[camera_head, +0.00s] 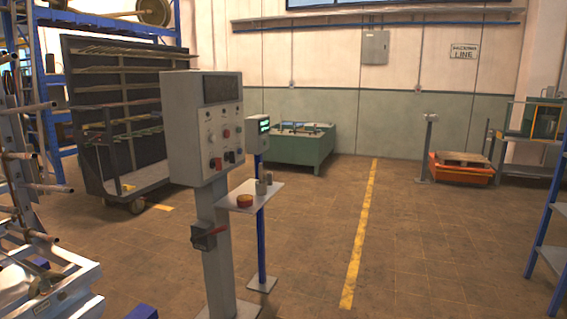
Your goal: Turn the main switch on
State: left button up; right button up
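A grey control cabinet (181,130) stands on a grey post (217,260) left of the middle. Neither of my grippers is in view.
White machinery (60,285) stands at the lower left. The floor right of the yellow line (360,235) is largely clear.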

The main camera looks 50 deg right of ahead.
aim_at(216, 162)
jog(key=z, duration=1.2)
jog(key=i+l, duration=0.4)
